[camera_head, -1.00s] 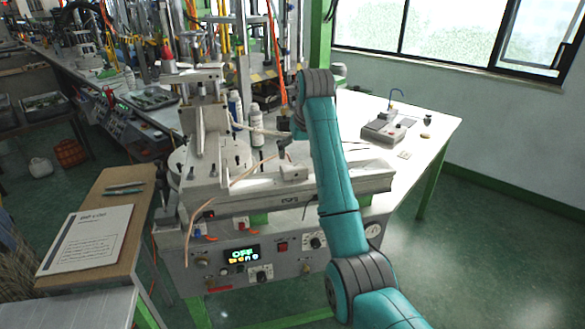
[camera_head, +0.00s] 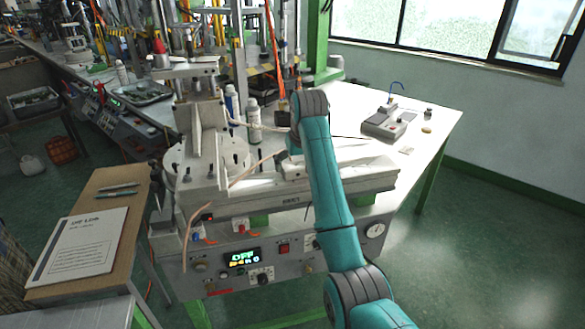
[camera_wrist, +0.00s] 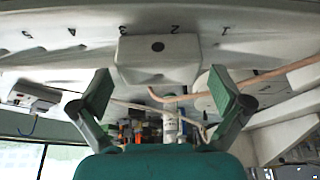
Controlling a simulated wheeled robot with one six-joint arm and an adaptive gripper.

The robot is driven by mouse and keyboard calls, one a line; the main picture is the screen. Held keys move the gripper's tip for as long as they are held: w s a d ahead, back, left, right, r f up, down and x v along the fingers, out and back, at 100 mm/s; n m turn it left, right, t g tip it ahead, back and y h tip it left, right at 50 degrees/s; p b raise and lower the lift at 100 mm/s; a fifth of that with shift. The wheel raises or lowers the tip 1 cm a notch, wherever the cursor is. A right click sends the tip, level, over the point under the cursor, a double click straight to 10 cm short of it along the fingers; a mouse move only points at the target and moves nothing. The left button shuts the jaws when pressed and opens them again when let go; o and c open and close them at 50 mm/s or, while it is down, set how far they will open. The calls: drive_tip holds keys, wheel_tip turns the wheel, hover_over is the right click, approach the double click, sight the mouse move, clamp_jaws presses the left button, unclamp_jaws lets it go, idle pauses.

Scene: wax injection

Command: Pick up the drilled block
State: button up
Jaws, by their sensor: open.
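The drilled block is a pale grey block (camera_wrist: 158,58) with one dark round hole in its face. In the wrist view it is at the upper middle, against a pale surface marked with numbers. My gripper (camera_wrist: 162,82) is open, its two green-padded fingers apart to the left and right of the block and lower in the picture. Nothing is between the fingers, and I cannot tell the depth to the block. In the head view a pale block (camera_head: 293,168) sits on the machine's top beside my teal arm. My arm hides most of the gripper there.
The wax machine (camera_head: 225,205) has a lit display and knobs in front. A thin orange-brown tube (camera_wrist: 195,95) runs close right of the block. White bottles (camera_head: 254,120) stand behind. A grey device (camera_head: 388,122) sits on the white table at right.

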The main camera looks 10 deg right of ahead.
drive_tip(key=shift+x, duration=0.85)
drive_tip(key=c, duration=1.3)
